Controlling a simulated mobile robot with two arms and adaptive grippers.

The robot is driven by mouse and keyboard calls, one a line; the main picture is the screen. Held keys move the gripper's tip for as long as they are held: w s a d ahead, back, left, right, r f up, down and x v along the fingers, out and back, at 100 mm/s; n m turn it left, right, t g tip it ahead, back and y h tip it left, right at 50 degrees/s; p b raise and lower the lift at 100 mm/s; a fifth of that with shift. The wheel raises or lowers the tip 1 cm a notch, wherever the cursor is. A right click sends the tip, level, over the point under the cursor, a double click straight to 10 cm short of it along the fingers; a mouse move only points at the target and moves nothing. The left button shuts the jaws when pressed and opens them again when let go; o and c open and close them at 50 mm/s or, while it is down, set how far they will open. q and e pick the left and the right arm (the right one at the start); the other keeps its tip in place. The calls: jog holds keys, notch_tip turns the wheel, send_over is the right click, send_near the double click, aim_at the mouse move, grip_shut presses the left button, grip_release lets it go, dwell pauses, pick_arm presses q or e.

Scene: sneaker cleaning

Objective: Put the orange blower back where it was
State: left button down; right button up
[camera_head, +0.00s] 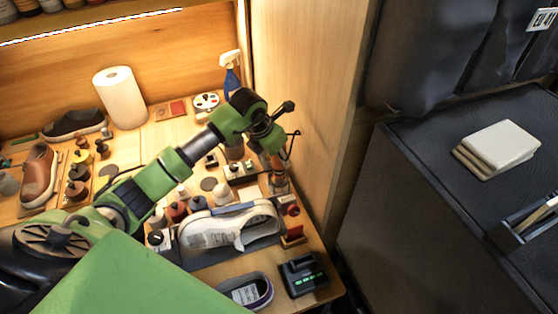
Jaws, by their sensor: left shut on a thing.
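My left arm reaches in from the left across the bench. My left gripper (282,158) is at the back right of the bench, near the wooden side wall. It points down and is shut on a small orange-brown thing (279,181), which looks like the orange blower. The gripper and wrist partly hide it. It is close above or on the bench top; I cannot tell if it touches. My right gripper is not in view.
A white sneaker (228,232) lies in front of the gripper, with a black box with green lights (303,275) nearer. Several small bottles stand left of it. A blue and white spray bottle (231,75) and a paper roll (121,97) stand behind. The wooden wall (308,110) closes the right side.

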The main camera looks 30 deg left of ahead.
pick_arm(q)
notch_tip(320, 180, down, 2)
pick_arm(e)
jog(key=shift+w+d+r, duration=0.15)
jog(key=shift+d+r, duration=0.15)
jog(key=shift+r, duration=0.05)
pick_arm(q)
jog(key=shift+f, duration=0.1)
jog(key=shift+f, duration=0.2)
jog(key=c, duration=1.6)
grip_release()
jog(key=shift+r, duration=0.1)
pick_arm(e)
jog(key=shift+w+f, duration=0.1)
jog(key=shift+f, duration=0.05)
